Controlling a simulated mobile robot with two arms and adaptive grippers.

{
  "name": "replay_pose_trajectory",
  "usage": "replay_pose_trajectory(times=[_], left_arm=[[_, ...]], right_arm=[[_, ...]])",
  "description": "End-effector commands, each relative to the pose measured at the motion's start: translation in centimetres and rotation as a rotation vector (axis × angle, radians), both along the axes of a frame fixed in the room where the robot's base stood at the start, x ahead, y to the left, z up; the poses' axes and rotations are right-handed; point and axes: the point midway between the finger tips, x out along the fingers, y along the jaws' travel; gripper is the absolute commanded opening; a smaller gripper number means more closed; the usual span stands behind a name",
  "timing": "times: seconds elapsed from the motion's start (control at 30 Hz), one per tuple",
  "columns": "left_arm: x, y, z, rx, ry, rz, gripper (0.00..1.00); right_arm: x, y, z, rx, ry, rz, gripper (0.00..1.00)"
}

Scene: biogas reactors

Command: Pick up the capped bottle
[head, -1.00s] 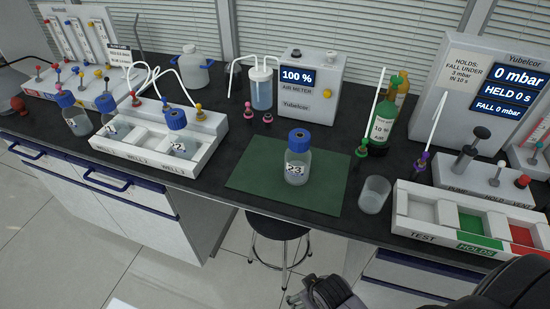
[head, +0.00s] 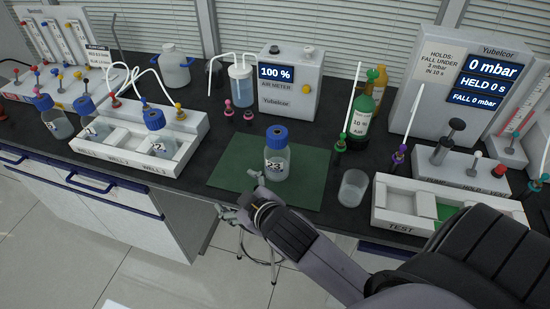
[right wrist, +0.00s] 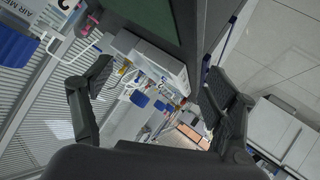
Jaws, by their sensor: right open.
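The capped bottle (head: 277,160) is clear, with a blue cap and a label reading 23. It stands upright on the green mat (head: 225,178) in the head view. My right gripper (head: 240,196) is at the near edge of the mat, in front of and to the left of the bottle, apart from it. In the right wrist view its two dark fingers (right wrist: 155,82) are spread with nothing between them. The bottle is not clearly identifiable in that view. My left gripper is out of view.
A beaker (head: 353,188) stands right of the mat, near the test tray (head: 395,205). A green-capped bottle (head: 361,118) is behind. The air meter (head: 290,85) stands behind the mat. A white well rack (head: 120,160) with blue-capped bottles is left.

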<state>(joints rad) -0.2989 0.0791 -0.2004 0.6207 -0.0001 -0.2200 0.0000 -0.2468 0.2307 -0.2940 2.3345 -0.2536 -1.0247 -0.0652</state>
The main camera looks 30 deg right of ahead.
Motion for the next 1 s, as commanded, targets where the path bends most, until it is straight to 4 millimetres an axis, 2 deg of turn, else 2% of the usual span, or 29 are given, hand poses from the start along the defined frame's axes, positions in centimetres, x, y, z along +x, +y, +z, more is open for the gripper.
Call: replay_pose_trajectory(times=[0.03,0.1,0.17,0.2,0.27,0.3,0.4,0.53,0.6,0.67,0.73,0.8,0.9,0.97,1.0], left_arm=[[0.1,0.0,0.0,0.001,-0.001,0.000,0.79],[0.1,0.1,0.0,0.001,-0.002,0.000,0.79],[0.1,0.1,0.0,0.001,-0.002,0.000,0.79],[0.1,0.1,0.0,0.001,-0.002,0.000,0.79],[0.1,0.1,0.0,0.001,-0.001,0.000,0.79],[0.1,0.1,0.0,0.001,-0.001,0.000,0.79],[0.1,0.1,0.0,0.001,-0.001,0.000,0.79],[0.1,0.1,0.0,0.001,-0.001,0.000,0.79],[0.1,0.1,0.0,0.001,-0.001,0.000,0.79],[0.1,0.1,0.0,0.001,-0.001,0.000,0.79],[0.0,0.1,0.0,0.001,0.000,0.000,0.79],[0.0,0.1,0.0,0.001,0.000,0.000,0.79],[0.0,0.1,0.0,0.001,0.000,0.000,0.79],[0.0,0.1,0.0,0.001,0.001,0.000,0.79],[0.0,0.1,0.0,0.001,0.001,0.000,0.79]], right_arm=[[1.8,0.7,2.0,-0.032,-0.088,0.035,0.80],[4.0,1.9,5.1,-0.085,-0.223,0.090,0.80],[5.8,3.3,8.4,-0.142,-0.363,0.151,0.80],[6.8,4.5,10.9,-0.189,-0.468,0.198,0.80],[7.9,6.7,14.7,-0.266,-0.631,0.277,0.80],[8.2,8.3,17.1,-0.321,-0.740,0.334,0.80],[7.9,12.4,22.1,-0.468,-0.999,0.486,0.80],[5.7,17.7,26.0,-0.678,-1.308,0.709,0.80],[4.1,20.1,26.6,-0.801,-1.456,0.843,0.80],[2.8,21.8,26.4,-0.910,-1.567,0.968,0.80],[1.6,23.1,25.2,-1.043,-1.678,1.125,0.80],[0.8,23.6,23.5,-1.179,-1.765,1.296,0.80],[0.5,22.7,20.3,-1.374,-1.832,1.566,0.80],[0.9,21.2,18.2,-1.488,-1.835,1.742,0.80],[1.4,19.8,17.0,-1.561,-1.818,1.865,0.80]])
